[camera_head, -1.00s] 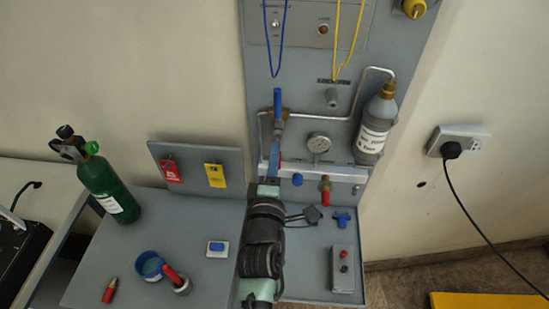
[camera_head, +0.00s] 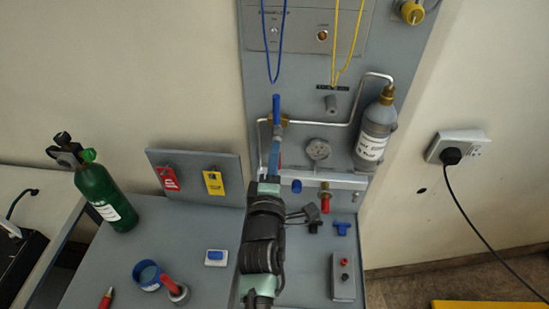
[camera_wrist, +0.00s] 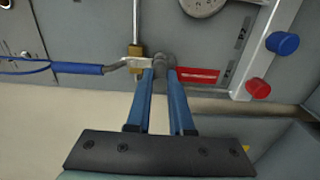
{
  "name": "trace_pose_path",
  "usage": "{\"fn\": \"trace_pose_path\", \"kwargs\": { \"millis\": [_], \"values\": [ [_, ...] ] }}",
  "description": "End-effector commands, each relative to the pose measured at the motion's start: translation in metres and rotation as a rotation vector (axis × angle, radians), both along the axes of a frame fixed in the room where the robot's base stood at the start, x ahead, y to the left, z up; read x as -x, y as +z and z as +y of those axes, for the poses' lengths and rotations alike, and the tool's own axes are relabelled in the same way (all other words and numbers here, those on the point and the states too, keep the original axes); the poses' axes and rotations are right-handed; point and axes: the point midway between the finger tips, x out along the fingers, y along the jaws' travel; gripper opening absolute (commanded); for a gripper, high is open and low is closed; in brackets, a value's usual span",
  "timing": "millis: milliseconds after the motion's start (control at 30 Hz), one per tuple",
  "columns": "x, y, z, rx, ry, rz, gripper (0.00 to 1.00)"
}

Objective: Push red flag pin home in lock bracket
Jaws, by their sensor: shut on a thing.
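The red flag (camera_wrist: 198,75) of the pin shows in the wrist view, just right of my fingertips. My gripper (camera_wrist: 159,70) has two blue fingers shut on the grey pin end at the flag's left edge; the fingers hide part of it. A pale metal bracket (camera_wrist: 138,64) meets the pin end from the left, with a blue-sleeved lever (camera_wrist: 75,68) joined to it. How deep the pin sits cannot be told. In the head view my gripper (camera_head: 272,165) is below the upright blue lever (camera_head: 277,106), and my arm covers most of the flag.
A brass fitting (camera_wrist: 135,50) sits close to my fingertips. Blue (camera_wrist: 282,43) and red (camera_wrist: 258,88) knobs stand on the right rail. A gauge (camera_head: 317,149) and grey bottle (camera_head: 377,128) are on the panel. A green cylinder (camera_head: 103,195) stands on the bench at left.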

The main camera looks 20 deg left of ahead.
Motion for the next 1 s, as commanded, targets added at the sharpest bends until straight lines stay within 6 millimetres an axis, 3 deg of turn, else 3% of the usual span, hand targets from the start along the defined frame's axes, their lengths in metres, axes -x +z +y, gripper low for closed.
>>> {"fn": "trace_pose_path", "kwargs": {
  "millis": [300,333,500,833,1000],
  "values": [
    [-0.007,0.002,0.002,-0.001,0.001,-0.004,0.00],
    [-0.006,0.002,0.002,-0.001,0.001,-0.004,0.25],
    [-0.006,0.001,0.002,-0.001,0.000,-0.002,0.55],
    [-0.004,0.000,0.001,0.000,0.000,0.000,0.55],
    [0.010,0.000,-0.003,0.001,-0.001,0.002,0.55]
  ]
}}
